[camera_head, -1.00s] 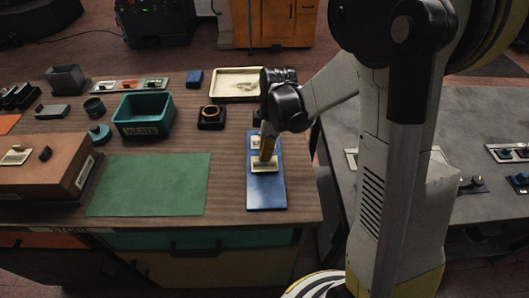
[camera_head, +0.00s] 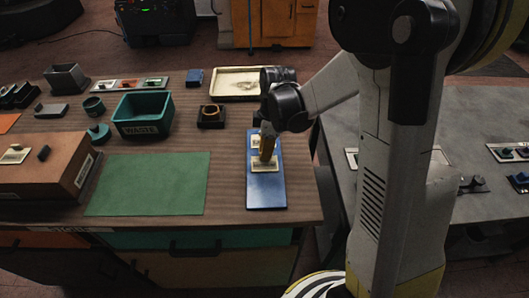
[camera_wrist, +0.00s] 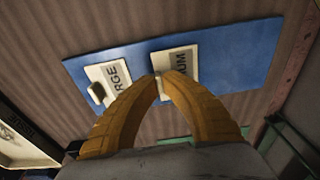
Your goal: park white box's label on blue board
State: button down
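The blue board (camera_head: 266,195) lies on the brown table near its right edge. Two cream labels with small knobs are on it. The nearer label (camera_head: 264,167), reading "...UM" in the wrist view (camera_wrist: 181,63), appears flat on the board. The other label (camera_wrist: 108,76), reading "...RGE", is beside it. My gripper (camera_head: 266,155) is above the nearer label. Its yellow fingers (camera_wrist: 160,80) close in around that label's knob, which they mostly hide. A cream tray (camera_head: 225,96) stands at the back; I cannot tell whether it is the white box.
A green mat (camera_head: 150,183) lies left of the board. A teal "WASTE" bin (camera_head: 143,130) and a dark holder with a ring (camera_head: 211,122) stand behind it. A brown box (camera_head: 50,185) with a label on top is at the left. A grey table (camera_head: 480,125) is at the right.

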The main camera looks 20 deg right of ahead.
jog(key=shift+f+b, duration=0.35)
dwell(0.7)
dwell(0.3)
jog(key=c, duration=1)
grip_release()
jog(key=shift+r+p, duration=2.5)
jog(key=shift+r, duration=1)
